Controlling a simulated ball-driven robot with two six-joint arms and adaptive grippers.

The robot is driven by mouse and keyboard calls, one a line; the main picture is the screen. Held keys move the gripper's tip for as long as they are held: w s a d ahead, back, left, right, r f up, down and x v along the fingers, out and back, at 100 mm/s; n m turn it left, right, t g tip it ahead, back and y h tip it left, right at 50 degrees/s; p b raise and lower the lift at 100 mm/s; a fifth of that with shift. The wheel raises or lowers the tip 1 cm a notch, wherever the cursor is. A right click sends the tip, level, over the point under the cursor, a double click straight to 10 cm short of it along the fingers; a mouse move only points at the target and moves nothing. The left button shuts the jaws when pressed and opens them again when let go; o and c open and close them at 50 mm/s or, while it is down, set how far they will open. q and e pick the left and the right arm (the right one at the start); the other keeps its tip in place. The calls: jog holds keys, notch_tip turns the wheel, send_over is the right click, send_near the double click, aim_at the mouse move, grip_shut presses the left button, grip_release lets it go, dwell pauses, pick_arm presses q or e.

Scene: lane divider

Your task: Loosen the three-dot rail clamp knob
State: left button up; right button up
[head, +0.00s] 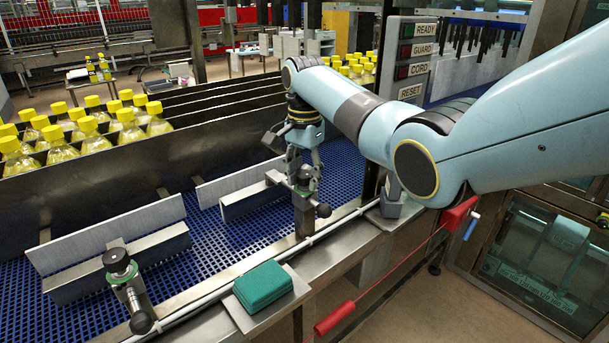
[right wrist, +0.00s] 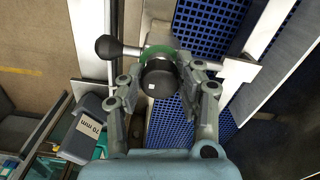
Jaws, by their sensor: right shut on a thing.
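My right gripper (head: 304,166) reaches down over the farther rail clamp (head: 303,200) on the conveyor's near rail. In the right wrist view its two fingers (right wrist: 161,76) are shut on the sides of a dark round knob (right wrist: 158,82) with a green ring around its base. One small pale mark shows on the knob top; I cannot make out three dots. A black ball-ended lever (right wrist: 108,47) sticks out beside it. A second clamp (head: 128,283) with its own black knob (head: 116,260) stands nearer at the left, untouched. My left gripper is not in view.
Metal guide plates (head: 110,235) stand on the blue belt (head: 215,240). Green pads (head: 263,285) lie on a small shelf by the rail. A red pull cord (head: 385,277) runs in front. Yellow-capped bottles (head: 90,125) fill lanes at the back left. A block reading "70 mm" (right wrist: 88,128) is below.

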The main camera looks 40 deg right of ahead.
jog(key=shift+n, duration=0.4)
jog(key=n, duration=0.2)
jog(key=shift+n, duration=0.3)
jog(key=n, duration=0.5)
jog(key=shift+n, duration=0.3)
jog(key=n, duration=0.9)
jog(key=shift+s, duration=0.1)
jog(key=shift+n, duration=0.4)
jog(key=o, duration=1.2)
jog(key=shift+r, duration=0.1)
